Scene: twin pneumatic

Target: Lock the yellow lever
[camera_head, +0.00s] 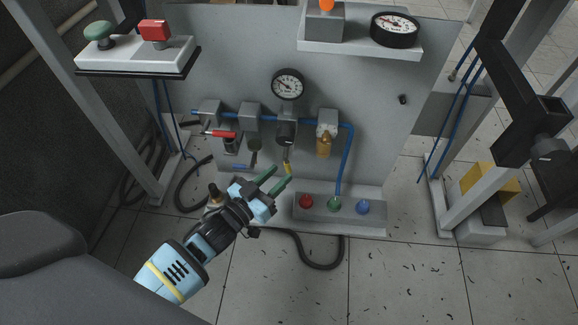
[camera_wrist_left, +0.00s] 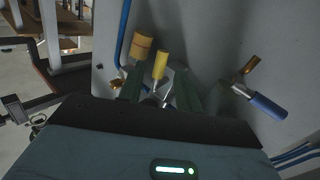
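The yellow lever (camera_head: 287,168) is a short yellow handle low on the grey panel, under the middle of the blue pipe line. In the left wrist view the yellow lever (camera_wrist_left: 160,65) stands between the two dark green fingers. My left gripper (camera_head: 281,174) is open, with its fingertips close to the lever. The left wrist view shows the gripper (camera_wrist_left: 158,90) with a gap between its fingers, one on each side of the lever. I cannot tell whether either finger touches it. The lever's base is partly hidden. My right gripper is not in view.
A blue lever (camera_wrist_left: 268,107) sits beside the fingers. A red handle (camera_head: 220,134), a pressure gauge (camera_head: 287,84) and a brass cylinder (camera_head: 324,143) are on the panel above. A button box (camera_head: 318,208) stands right of my gripper. A black hose (camera_head: 320,265) lies on the floor.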

